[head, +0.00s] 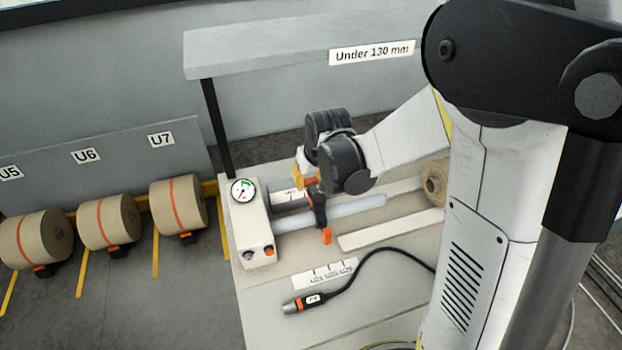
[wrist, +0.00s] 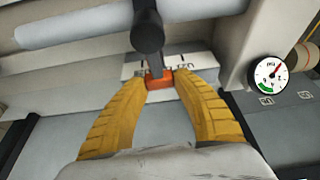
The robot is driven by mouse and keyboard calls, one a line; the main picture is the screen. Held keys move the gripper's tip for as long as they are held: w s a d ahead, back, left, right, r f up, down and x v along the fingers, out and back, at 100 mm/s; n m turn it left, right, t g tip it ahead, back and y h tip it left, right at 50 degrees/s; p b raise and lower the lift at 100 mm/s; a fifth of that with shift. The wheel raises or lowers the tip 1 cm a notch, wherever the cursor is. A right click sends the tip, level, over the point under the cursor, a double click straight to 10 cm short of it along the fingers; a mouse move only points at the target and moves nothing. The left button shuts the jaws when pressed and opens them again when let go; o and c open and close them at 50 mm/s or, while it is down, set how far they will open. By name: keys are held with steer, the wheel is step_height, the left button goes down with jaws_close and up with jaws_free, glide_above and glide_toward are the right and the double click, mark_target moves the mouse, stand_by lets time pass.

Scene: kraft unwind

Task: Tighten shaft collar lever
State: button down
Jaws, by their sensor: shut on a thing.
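The grey shaft (head: 345,210) lies across the bench, out from the white gauge block (head: 250,222). A dark shaft collar (head: 317,208) sits around it, with an orange part (head: 327,236) on its near side. The collar's lever ends in an orange tip (head: 311,182), which also shows in the wrist view (wrist: 158,82). My gripper (head: 304,180) is at this tip, its yellow fingers on either side of it and shut on it. In the wrist view the black lever arm (wrist: 150,45) runs from the shaft down to the orange tip between the fingertips (wrist: 160,76).
A round gauge (head: 243,191) is on the block, above small knobs. A shelf marked "Under 130 mm" (head: 300,50) overhangs the back. Several kraft rolls (head: 108,221) stand at left. A small roll (head: 435,182) is at right.

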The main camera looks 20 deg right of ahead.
steer(key=s+a+n+g+y+b, duration=0.1)
steer(key=s+a+n+g+y, duration=0.2)
steer(key=n, duration=1)
steer(key=shift+s+a+y, duration=0.5)
steer(key=shift+s+a, duration=0.15)
steer(key=shift+a, duration=0.7)
steer(key=shift+f+n, duration=0.1)
steer(key=shift+n, duration=0.2)
steer(key=c, duration=0.9)
jaws_free()
steer(key=shift+c, duration=0.2)
steer(key=v, duration=1.2)
